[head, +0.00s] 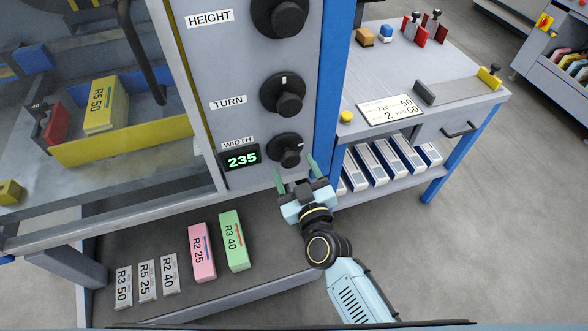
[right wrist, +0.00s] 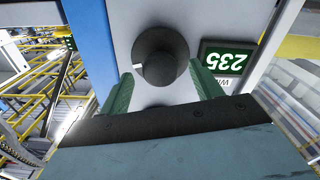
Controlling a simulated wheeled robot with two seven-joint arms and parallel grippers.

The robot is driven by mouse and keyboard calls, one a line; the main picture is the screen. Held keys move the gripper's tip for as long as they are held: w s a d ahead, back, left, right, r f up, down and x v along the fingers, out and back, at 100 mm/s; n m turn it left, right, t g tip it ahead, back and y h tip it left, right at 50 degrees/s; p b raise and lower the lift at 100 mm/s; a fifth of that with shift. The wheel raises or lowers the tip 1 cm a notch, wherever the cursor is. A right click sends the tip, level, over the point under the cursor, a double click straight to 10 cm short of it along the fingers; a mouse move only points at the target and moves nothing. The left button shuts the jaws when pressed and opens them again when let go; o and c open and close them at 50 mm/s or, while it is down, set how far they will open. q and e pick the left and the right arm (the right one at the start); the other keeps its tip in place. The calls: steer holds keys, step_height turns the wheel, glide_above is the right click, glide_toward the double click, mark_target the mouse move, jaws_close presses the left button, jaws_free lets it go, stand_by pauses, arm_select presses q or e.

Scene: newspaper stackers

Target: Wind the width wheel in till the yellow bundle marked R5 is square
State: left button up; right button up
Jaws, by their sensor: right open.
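The width wheel (head: 287,150) is a black knob under the WIDTH label, and its green display (head: 241,158) reads 235. My right gripper (head: 295,172) is open just below and in front of the wheel. In the right wrist view the wheel (right wrist: 162,56) sits beyond and between the two green fingers (right wrist: 160,90); I cannot tell whether they touch it. The yellow bundle (head: 104,106), marked R5 50, lies behind the clear panel, between a yellow bar (head: 125,140) and a blue wall. It looks slightly askew. My left gripper is not in view.
The TURN knob (head: 284,95) and HEIGHT knob (head: 280,17) are above the width wheel on the same panel. A blue post (head: 335,75) stands close to its right. A pink bundle (head: 202,250) and a green bundle (head: 233,240) lie on the lower shelf. A side table (head: 400,65) is at right.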

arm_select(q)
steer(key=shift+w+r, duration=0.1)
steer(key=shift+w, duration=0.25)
arm_select(e)
steer(key=shift+w+a, duration=0.2)
steer(key=shift+w, duration=0.3)
steer(key=c, duration=1)
steer(key=shift+m, duration=0.3)
